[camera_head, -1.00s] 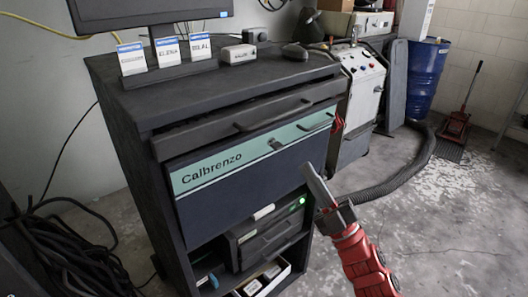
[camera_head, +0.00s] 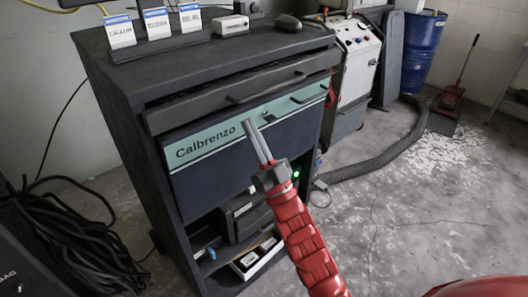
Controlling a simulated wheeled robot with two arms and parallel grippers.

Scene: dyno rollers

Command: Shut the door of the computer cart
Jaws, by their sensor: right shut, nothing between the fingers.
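The dark computer cart (camera_head: 120,110) stands at left centre. Its door (camera_head: 225,180) is a dark panel with a pale green strip reading "Calbrenzo", a small lock and a bar handle. The door sits below a dark drawer front (camera_head: 235,90) and looks ajar, standing out from the cart front. Open shelves show beneath it. My right gripper (camera_head: 254,136) is shut and empty. Its fingers point up in front of the door and overlap it in the picture; I cannot tell if they touch it. My left gripper is not in view.
A computer unit (camera_head: 240,215) and an open white box (camera_head: 255,258) sit on the lower shelves. Black cables (camera_head: 75,235) lie at left. A grey machine (camera_head: 352,75), thick hose (camera_head: 385,160) and blue drum (camera_head: 422,50) stand behind.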

